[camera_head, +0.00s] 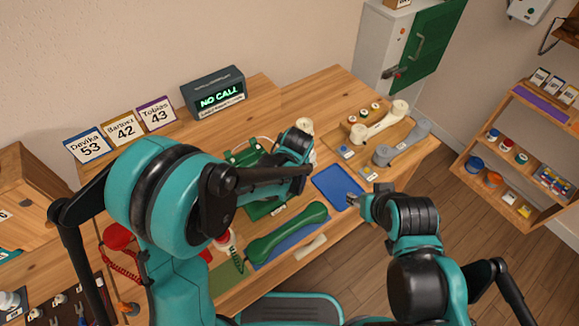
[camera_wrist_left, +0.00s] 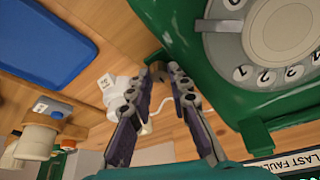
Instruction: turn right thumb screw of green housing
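The green housing (camera_head: 262,208) is on the workbench in the head view, partly hidden behind my left arm. In the left wrist view its green edge and dial (camera_wrist_left: 280,30) fill the upper right. My left gripper (camera_wrist_left: 167,70) has its fingertips close together beside the housing's left edge, at a small brownish piece (camera_wrist_left: 157,67) that may be the thumb screw. I cannot tell whether they clasp it. In the head view the left fingertips are hidden by my wrist. My right gripper (camera_head: 354,199) is over the front right of the bench, apart from the housing; its opening is unclear.
A blue mat (camera_head: 337,186) lies right of the housing. A green handset (camera_head: 287,233) lies in front. The "NO CALL" display (camera_head: 214,93) and name cards (camera_head: 124,127) stand behind.

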